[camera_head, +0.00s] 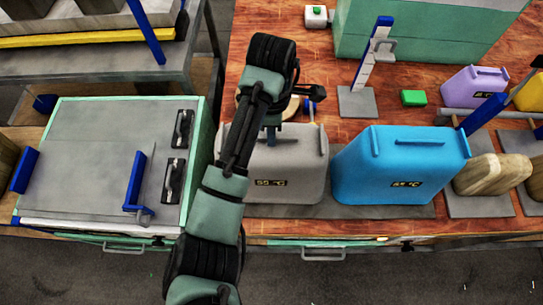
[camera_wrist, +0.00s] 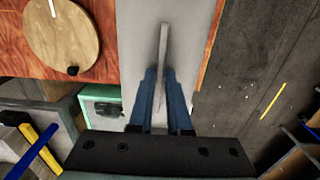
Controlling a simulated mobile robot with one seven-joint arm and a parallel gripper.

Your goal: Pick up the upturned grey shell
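The grey shell (camera_head: 300,165) stands on a dark mat at the front edge of the wooden table in the head view. It has a "55 °C" label on its front. My gripper (camera_head: 271,130) reaches down onto its top, and my arm hides part of its left side. In the wrist view the shell's pale grey top (camera_wrist: 190,30) has a thin raised ridge. The two blue fingers of my gripper (camera_wrist: 160,75) stand close on either side of this ridge, with little or no gap, so they look shut on it.
A blue shell (camera_head: 400,170) stands close on the right, with a brown stone-like piece (camera_head: 493,174) beyond it. A press with a grey top (camera_head: 90,150) is on the left. A round wooden disc (camera_wrist: 62,35) lies behind the grey shell. A stand with a blue-topped post (camera_head: 372,60) is further back.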

